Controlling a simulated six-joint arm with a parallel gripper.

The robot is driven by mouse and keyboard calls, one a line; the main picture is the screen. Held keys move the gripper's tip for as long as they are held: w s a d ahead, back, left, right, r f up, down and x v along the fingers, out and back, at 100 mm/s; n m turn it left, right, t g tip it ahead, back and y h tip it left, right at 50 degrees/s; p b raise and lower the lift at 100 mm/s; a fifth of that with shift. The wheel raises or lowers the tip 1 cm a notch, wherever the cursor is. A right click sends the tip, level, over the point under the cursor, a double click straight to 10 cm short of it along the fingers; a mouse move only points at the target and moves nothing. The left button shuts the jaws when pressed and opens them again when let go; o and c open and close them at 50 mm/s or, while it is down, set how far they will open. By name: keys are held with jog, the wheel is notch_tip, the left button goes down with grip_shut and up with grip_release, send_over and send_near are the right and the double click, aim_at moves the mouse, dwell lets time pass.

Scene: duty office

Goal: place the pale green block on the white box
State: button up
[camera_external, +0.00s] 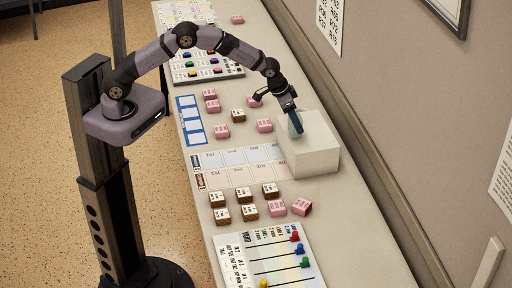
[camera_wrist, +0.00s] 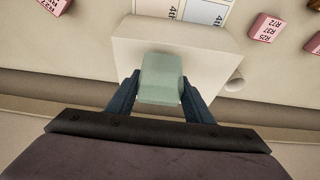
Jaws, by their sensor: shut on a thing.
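The pale green block (camera_wrist: 161,78) is between the two fingers of my gripper (camera_wrist: 158,100) in the wrist view. In the external view the block (camera_external: 292,128) shows partly behind the fingers of my gripper (camera_external: 297,124). My gripper is shut on it. The white box (camera_external: 318,155) stands on the counter by the wall side, and it also shows in the wrist view (camera_wrist: 210,50) behind and below the block. The block is over the box's top. I cannot tell whether its underside touches the box.
Pink blocks (camera_external: 265,126) and brown-sided blocks (camera_external: 238,115) lie on the counter (camera_external: 345,215) around the box. A printed grid sheet (camera_external: 232,159) lies left of the box. A slider board (camera_external: 268,258) is at the near end. The wall rises on the right.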

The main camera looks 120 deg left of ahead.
jog(key=shift+f, duration=0.85)
jog(key=shift+f, duration=0.15)
jog(key=o, duration=1.4)
jog(key=shift+c, duration=0.2)
jog(key=shift+r, duration=0.25)
jog(key=b+v, duration=0.3)
jog(key=v, duration=0.8)
jog(key=shift+s+d+r, duration=0.15)
jog(key=shift+r, duration=0.15)
